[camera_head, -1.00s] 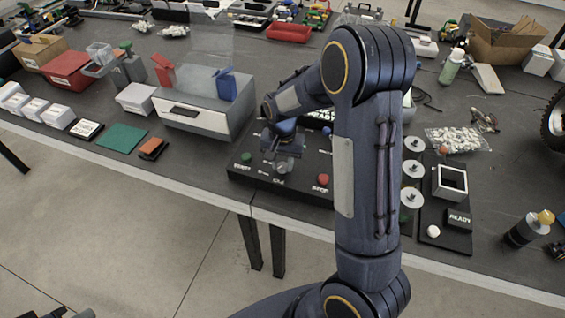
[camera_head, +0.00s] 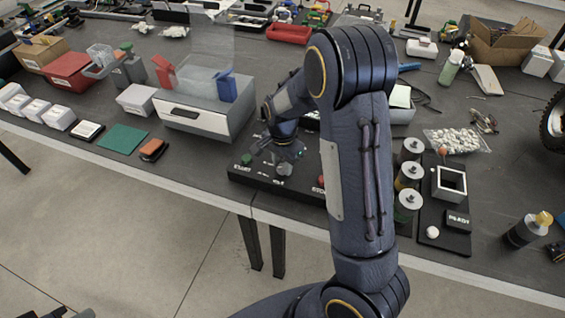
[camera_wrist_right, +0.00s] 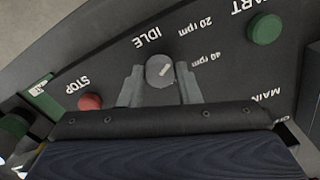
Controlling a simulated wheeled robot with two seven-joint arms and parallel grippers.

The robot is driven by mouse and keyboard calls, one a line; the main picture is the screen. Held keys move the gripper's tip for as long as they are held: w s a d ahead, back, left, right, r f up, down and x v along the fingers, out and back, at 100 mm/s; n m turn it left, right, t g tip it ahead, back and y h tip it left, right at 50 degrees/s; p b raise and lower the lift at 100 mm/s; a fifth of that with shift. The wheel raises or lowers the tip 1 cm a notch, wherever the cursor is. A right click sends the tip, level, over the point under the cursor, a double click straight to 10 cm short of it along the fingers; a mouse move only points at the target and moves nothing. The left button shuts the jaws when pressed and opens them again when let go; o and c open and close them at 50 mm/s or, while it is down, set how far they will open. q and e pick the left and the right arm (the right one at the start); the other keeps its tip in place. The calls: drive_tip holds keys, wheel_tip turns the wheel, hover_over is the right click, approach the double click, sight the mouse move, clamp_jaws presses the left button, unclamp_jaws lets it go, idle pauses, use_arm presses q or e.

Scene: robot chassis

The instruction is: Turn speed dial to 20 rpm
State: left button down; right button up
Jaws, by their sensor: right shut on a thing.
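The speed dial (camera_wrist_right: 160,70) is a small grey round knob on a black control panel (camera_wrist_right: 110,62). My right gripper (camera_wrist_right: 160,76) has one finger on each side of it and is shut on it. In the right wrist view the dial's white mark points to the upper right, roughly toward the "20 rpm" label (camera_wrist_right: 195,35). "IDLE" and "40 rpm" labels lie on either side of that one. In the head view my right gripper (camera_head: 284,155) comes down onto the panel (camera_head: 250,177). Dark parts at the bottom left edge are too cut off to identify as my left gripper.
A green START button (camera_wrist_right: 265,28) and a red STOP button (camera_wrist_right: 90,102) flank the dial. A grey drawer box (camera_head: 205,112) stands left of the panel. Three stacked-lamp-like cylinders (camera_head: 409,175) and a black base with a small sign (camera_head: 458,219) stand right of my arm.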

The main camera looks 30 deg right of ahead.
sight(283, 167)
drive_tip(key=o, duration=1)
drive_tip(key=shift+r, duration=0.1)
wheel_tip(283, 167, up, 8)
drive_tip(key=shift+f, duration=0.15)
drive_tip(key=s+a+r+n+t+y, duration=0.1)
drive_tip(key=s+a+r+n+t, duration=0.1)
drive_tip(key=s, duration=0.5)
drive_tip(key=s+a+r+n+t+y, duration=0.1)
drive_tip(key=s+a+r+n+t, duration=0.1)
drive_tip(key=s+n, duration=0.4)
drive_tip(key=s+a+r+n+t+y, duration=0.1)
drive_tip(key=s+a+r+n, duration=0.3)
drive_tip(key=s, duration=0.5)
drive_tip(key=shift+s+r+n+t+y, duration=0.3)
drive_tip(key=shift+s+t+y, duration=0.05)
drive_tip(key=shift+t+y, duration=0.05)
